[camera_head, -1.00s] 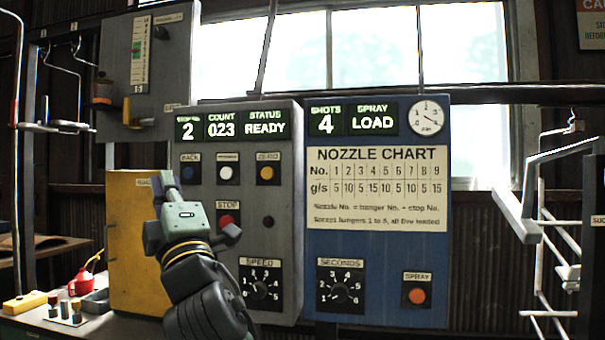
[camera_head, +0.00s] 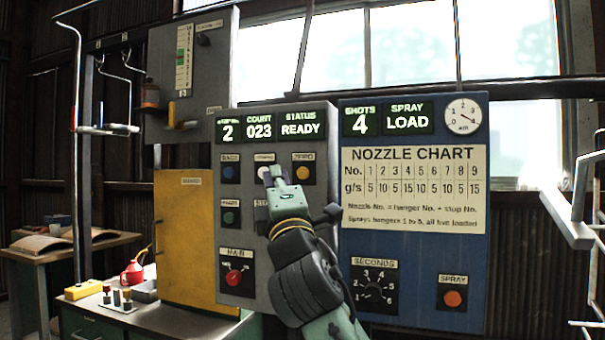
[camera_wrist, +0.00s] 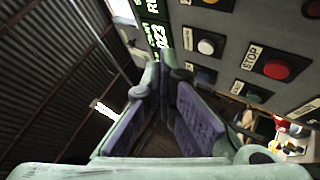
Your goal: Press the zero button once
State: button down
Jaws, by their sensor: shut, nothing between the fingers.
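The zero button (camera_head: 303,172) is a round yellow-orange button under a ZERO label, at the upper right of the grey control panel (camera_head: 320,212). My gripper (camera_head: 272,174) is shut and empty in the head view. Its tips appear just left of the zero button, over the lower part of the white button (camera_head: 265,172). I cannot tell the gap to the panel. In the wrist view my gripper (camera_wrist: 160,72) points up beside the panel's display, and the white button (camera_wrist: 206,47) shows to its right. My gripper hides the stop button in the head view.
The panel's displays read 2, 023 and READY. A blue button (camera_head: 230,172) and a green button (camera_head: 230,217) are at the left. The red stop button (camera_wrist: 277,69) shows in the wrist view. A blue spray panel (camera_head: 410,250) stands to the right, a yellow cabinet (camera_head: 195,240) to the left.

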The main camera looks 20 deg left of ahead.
jog(key=shift+w+d+p, duration=0.15)
jog(key=shift+w+p, duration=0.9)
jog(key=shift+w, duration=2.9)
jog(key=shift+w, duration=0.4)
jog(key=shift+w+p, duration=0.5)
jog(key=shift+s+b, duration=0.3)
jog(key=shift+s, duration=0.6)
jog(key=s+b, duration=0.1)
jog(key=s, duration=0.4)
